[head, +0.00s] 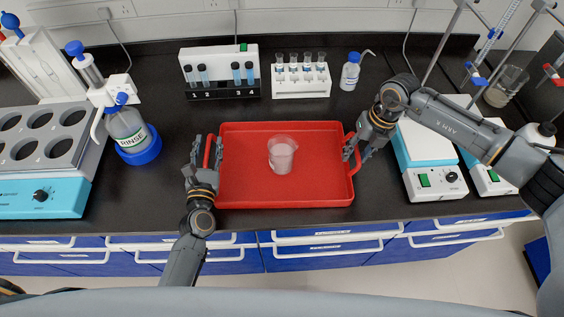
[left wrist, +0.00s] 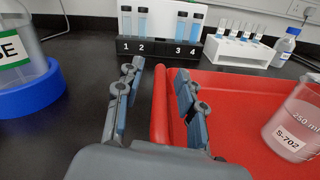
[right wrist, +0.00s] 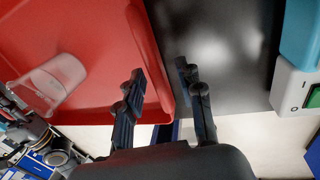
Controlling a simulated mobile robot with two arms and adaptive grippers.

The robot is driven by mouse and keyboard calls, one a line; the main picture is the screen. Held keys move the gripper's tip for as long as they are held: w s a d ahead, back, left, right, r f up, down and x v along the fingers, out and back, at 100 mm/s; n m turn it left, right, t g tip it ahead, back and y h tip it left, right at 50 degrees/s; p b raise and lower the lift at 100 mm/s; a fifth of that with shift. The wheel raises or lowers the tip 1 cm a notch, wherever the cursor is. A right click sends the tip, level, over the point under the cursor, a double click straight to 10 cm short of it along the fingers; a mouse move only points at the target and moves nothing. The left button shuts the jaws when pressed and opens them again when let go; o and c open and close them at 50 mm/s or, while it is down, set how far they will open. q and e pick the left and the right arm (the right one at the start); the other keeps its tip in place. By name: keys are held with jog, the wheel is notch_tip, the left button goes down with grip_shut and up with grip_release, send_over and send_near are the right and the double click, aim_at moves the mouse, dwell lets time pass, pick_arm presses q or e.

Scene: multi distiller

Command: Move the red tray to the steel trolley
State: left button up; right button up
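The red tray (head: 240,190) lies flat on the black bench, with a beaker (head: 282,155) of pale pinkish liquid standing in it. The beaker also shows in the left wrist view (left wrist: 295,122) and right wrist view (right wrist: 52,82). My left gripper (head: 205,152) is at the tray's left handle; its open fingers stand either side of the red rim, apart from it on the left. My right gripper (head: 357,148) is at the right handle, its open fingers (right wrist: 160,85) astride the tray's right edge. The steel trolley is not in view.
A rinse bottle (head: 128,130) in a blue ring stands left of the tray. Vial racks (head: 220,90) (head: 302,88) and a small bottle (head: 350,72) stand behind it. Hotplates (head: 425,158) are close on the right. Blue drawers (head: 320,257) are below the bench's front edge.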

pick_arm(q)
grip_shut()
pick_arm(e)
grip_shut()
pick_arm(q)
jog(key=shift+r, duration=0.1)
pick_arm(e)
jog(key=shift+r, duration=0.1)
